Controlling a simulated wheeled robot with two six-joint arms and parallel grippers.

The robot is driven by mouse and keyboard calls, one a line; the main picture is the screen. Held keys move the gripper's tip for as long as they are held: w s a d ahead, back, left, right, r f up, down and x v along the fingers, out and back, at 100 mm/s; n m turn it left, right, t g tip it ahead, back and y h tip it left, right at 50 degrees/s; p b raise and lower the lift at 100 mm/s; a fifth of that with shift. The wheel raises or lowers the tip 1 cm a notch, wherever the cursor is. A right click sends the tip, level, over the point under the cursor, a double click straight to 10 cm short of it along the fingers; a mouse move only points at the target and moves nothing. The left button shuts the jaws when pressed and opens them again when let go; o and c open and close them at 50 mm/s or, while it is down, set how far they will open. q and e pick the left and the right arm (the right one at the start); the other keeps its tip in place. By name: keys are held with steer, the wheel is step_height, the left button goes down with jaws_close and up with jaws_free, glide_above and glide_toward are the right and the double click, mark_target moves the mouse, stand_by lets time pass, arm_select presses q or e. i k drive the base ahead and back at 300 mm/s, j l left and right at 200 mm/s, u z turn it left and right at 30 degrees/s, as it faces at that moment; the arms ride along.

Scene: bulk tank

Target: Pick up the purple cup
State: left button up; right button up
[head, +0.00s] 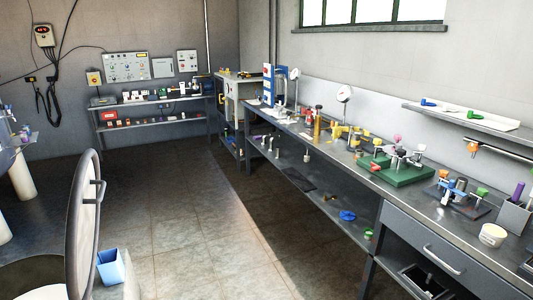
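I cannot make out a purple cup for certain in the head view. A small purple upright object (518,191) stands in a grey holder (512,217) at the right end of the workbench, but it looks thin and I cannot tell what it is. Neither of my grippers shows in the head view.
A long workbench (400,195) with several tools and fixtures runs along the right wall. A white tub (493,236) stands on it. A round open lid (84,225) and a light blue container (111,267) are at lower left. The tiled floor (190,225) between is clear.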

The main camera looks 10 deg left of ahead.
mark_target(23, 135)
steer(key=i+u, duration=0.2)
steer(key=i, duration=0.3)
steer(key=i+l+u, duration=0.15)
steer(key=i, duration=0.4)
steer(key=i+l+u, duration=0.2)
steer(key=i, duration=0.3)
steer(key=i+j+u, duration=0.3)
steer(key=i, duration=0.7)
steer(key=i+l+u, duration=0.2)
steer(key=i+u, duration=0.15)
steer(key=i, duration=0.65)
steer(key=i+u, duration=0.15)
steer(key=i, duration=0.55)
steer(key=i+u, duration=0.2)
steer(key=i, duration=0.45)
steer(key=i+l+u, duration=0.15)
steer(key=i, duration=0.55)
steer(key=i+j+u, duration=0.35)
steer(key=i, duration=0.5)
steer(key=i+u, duration=0.35)
steer(key=i, duration=0.45)
